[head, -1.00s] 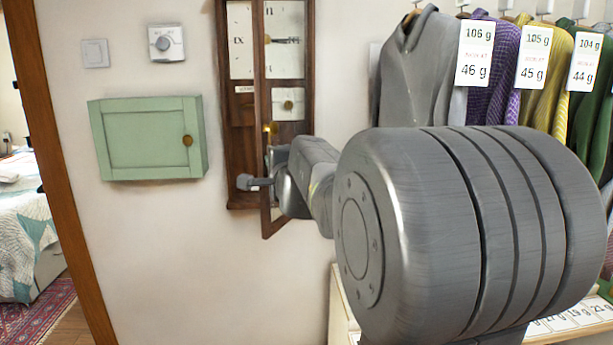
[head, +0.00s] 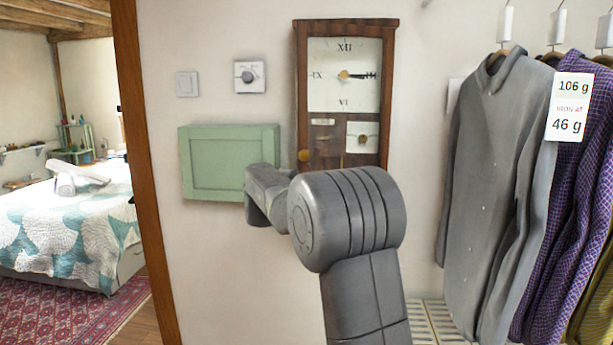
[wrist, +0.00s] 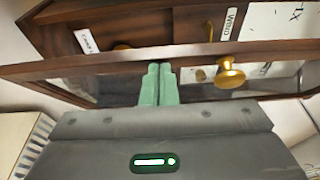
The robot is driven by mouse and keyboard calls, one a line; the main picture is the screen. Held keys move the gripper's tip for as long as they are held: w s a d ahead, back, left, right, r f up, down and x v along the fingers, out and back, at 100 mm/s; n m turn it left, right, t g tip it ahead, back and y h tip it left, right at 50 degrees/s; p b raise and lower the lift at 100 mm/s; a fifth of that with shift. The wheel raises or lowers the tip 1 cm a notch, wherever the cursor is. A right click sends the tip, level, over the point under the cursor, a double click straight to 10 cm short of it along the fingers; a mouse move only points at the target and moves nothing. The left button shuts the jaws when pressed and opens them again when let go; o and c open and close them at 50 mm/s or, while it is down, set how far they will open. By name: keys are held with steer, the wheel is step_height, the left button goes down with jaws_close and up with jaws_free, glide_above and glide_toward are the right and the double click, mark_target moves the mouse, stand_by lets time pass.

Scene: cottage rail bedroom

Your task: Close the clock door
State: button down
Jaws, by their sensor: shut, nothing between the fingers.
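The wall clock (head: 392,90) has a brown wooden case with a white dial. In the head view its door (head: 302,85) lies close to the case front, with a brass knob (head: 303,155) at the left; my arm hides the clock's lower part. In the wrist view, the door's wooden stile (wrist: 60,66) crosses the picture and stands out from the case (wrist: 140,22), so the door looks ajar. The knob (wrist: 230,73) is right of my fingers. My gripper (wrist: 156,72) is shut and empty, its green fingertips at the stile; whether they touch is unclear. The head view hides the fingers.
A green wall cabinet (head: 229,160) hangs left of the clock, below a switch (head: 187,84) and a dial control (head: 250,77). Hanging shirts (head: 495,190) fill the right side. A doorway post (head: 150,150) stands at left, with a bed beyond.

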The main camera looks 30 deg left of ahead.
steer(key=w+a+m+h+p, duration=0.1)
steer(key=w+a+h+p, duration=0.1)
steer(key=w+a+p, duration=0.3)
steer(key=shift+w+a+m+h+p, duration=0.4)
steer(key=shift+w+p, duration=0.2)
steer(key=shift+p, duration=0.5)
